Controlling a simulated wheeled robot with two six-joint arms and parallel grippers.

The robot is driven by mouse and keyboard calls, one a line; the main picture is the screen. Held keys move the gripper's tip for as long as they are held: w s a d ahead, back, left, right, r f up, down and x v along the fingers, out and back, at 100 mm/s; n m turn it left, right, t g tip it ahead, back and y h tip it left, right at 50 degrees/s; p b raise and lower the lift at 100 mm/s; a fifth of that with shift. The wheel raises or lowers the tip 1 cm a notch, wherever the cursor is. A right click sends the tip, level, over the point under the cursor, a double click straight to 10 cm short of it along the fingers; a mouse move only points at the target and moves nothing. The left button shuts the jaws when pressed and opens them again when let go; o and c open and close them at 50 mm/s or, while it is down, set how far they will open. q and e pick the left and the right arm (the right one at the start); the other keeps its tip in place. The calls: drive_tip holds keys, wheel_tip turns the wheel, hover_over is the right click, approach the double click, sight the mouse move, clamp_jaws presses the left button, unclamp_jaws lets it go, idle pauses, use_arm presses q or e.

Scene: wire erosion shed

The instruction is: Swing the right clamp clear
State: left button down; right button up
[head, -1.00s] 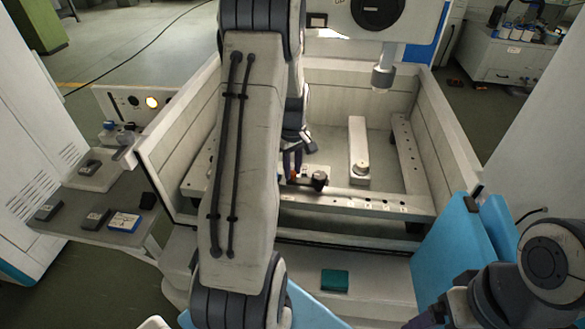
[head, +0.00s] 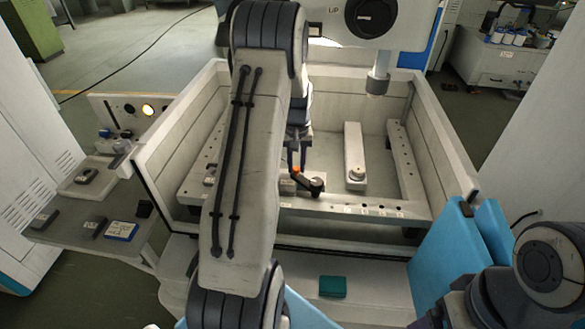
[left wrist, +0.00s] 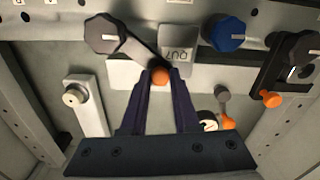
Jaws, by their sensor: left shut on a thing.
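The right clamp has a black knob (head: 314,184) and a short dark arm with an orange tip (head: 296,171), at the front beam of the tank. In the left wrist view, turned about, its knob (left wrist: 102,34) is at upper left and its arm slants down to the orange tip (left wrist: 160,76). My left gripper (left wrist: 160,82) is shut on this tip. A second clamp's black arm (left wrist: 270,68) and a blue knob (left wrist: 224,32) are at the right there. My right gripper is out of view.
The tank walls (head: 445,135) surround the work area. A pale bar (head: 354,150) with a round button stands behind the clamp. A nozzle (head: 377,82) hangs above. A side shelf (head: 90,225) holds small blocks. The tank floor between is clear.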

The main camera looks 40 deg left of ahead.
use_arm(q)
drive_tip(key=w+m, duration=0.2)
drive_tip(key=m, duration=0.1)
drive_tip(key=shift+d, duration=0.15)
drive_tip(key=w+m, duration=0.1)
drive_tip(key=d+m, duration=0.1)
drive_tip(key=shift+w+m, duration=0.4)
drive_tip(key=shift+w+d+m, duration=0.45)
drive_tip(key=shift+w+m, duration=0.2)
drive_tip(key=shift+m, duration=0.55)
drive_tip(key=shift+w+d+r+m, duration=0.1)
drive_tip(key=shift+w+d+m, duration=0.2)
drive_tip(key=shift+m, duration=0.35)
drive_tip(key=shift+w+d+m, duration=0.2)
drive_tip(key=shift+d+m, duration=0.2)
drive_tip(key=shift+m, duration=0.25)
drive_tip(key=c, duration=0.7)
unclamp_jaws()
drive_tip(key=shift+d, duration=0.1)
drive_tip(key=shift+o, duration=0.2)
